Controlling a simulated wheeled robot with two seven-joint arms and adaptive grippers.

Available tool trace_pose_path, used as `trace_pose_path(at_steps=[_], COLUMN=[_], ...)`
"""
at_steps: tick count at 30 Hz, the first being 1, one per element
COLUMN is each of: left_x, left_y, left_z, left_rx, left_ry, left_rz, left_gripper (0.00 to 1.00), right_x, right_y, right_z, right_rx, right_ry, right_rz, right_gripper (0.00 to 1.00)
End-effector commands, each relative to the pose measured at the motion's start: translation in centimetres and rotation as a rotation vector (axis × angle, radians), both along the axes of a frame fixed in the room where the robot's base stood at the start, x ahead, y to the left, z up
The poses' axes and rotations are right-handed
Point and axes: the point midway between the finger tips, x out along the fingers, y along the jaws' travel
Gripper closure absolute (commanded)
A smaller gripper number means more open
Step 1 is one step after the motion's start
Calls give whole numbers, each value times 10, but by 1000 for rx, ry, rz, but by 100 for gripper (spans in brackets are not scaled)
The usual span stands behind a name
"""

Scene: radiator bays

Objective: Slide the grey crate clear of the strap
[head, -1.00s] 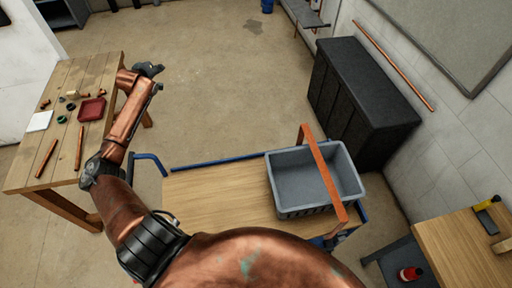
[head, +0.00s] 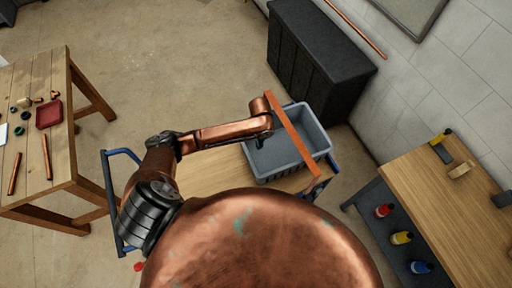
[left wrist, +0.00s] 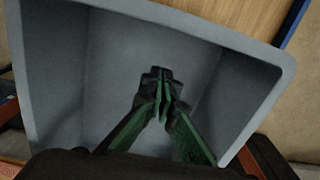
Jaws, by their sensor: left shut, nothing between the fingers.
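The grey crate (head: 313,124) sits on the right part of a wooden-topped trolley. An orange strap (head: 292,133) runs across above the crate, from its far side to its near right corner. My left gripper (head: 262,142) is at the crate's left part, left of the strap. In the left wrist view its green fingers (left wrist: 162,88) are shut with nothing between them and point down into the empty crate (left wrist: 60,70). Whether the fingertips touch the crate is unclear. My right gripper is out of view.
The trolley top (head: 205,172) is bare left of the crate, with a blue handle (head: 108,195) at its left end. A black cabinet (head: 315,55) stands behind the crate. A workbench (head: 440,205) with bottles below is at right, and a wooden table (head: 60,140) at left.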

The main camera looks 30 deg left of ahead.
Motion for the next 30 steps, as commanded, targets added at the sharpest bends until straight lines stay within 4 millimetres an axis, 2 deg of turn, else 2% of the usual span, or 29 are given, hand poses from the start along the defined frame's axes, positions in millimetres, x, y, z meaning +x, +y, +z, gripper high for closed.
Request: trace_pose_path(at_steps=[14,15,21,30], left_x=[0,-8,-26,-31], left_y=[1,8,21,26], left_z=[-93,-89,-88,-90], left_rx=[0,2,-1,-1], left_ry=[0,1,-1,-2], left_rz=[6,7,5,6], left_gripper=[100,100,100,100], right_x=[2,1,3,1], right_y=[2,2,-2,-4], right_z=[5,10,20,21], right_rx=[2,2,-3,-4], right_ry=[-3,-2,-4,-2], right_rz=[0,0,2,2], right_gripper=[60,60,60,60])
